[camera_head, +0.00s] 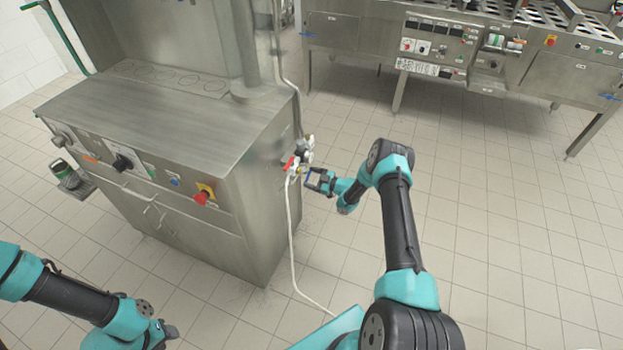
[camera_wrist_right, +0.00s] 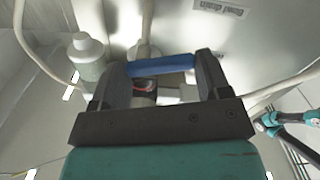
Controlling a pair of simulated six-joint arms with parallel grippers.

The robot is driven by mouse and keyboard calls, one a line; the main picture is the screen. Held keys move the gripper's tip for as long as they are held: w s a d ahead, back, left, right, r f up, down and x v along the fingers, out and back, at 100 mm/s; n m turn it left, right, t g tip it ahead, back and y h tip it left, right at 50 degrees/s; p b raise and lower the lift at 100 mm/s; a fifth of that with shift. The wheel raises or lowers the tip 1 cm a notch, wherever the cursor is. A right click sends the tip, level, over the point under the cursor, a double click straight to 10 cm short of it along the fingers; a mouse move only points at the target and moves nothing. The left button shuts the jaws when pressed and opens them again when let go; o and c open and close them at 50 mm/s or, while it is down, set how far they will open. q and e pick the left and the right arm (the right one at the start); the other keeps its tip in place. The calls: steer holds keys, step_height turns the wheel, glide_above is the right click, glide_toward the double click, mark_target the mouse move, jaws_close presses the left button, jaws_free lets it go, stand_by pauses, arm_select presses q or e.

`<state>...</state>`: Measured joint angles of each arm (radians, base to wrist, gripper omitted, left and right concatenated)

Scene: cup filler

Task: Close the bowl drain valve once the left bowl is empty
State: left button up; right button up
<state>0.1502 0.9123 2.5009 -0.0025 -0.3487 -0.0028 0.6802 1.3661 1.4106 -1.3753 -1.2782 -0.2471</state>
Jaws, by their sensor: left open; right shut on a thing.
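The valve's blue handle (camera_wrist_right: 160,66) spans between the two dark fingers of my right gripper (camera_wrist_right: 155,78) in the right wrist view. The gripper is shut on it. A label (camera_wrist_right: 222,8) reading "Bowl drain" is on the steel panel just beyond. In the head view my right gripper (camera_head: 318,182) is at the pipe fittings (camera_head: 303,152) on the right side of the steel machine. My left gripper (camera_head: 165,334) is low at the left, open and away from the machine, partly cut off by the frame. I cannot make out the left bowl in either view.
The steel machine (camera_head: 190,110) has a front panel with knobs and a red stop button (camera_head: 203,197). A red lever (camera_head: 289,163) is beside the fittings. A pale hose (camera_head: 291,235) hangs to the floor. Another machine (camera_head: 450,50) stands at the back right. The tiled floor between is clear.

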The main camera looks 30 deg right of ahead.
steer(key=shift+c, duration=0.9)
steer(key=shift+m, duration=0.3)
steer(key=shift+r+m, duration=0.15)
steer(key=shift+m, duration=0.7)
steer(key=shift+r+m, duration=0.15)
steer(key=shift+m, duration=0.7)
steer(key=o, duration=0.9)
steer(key=shift+o, duration=0.2)
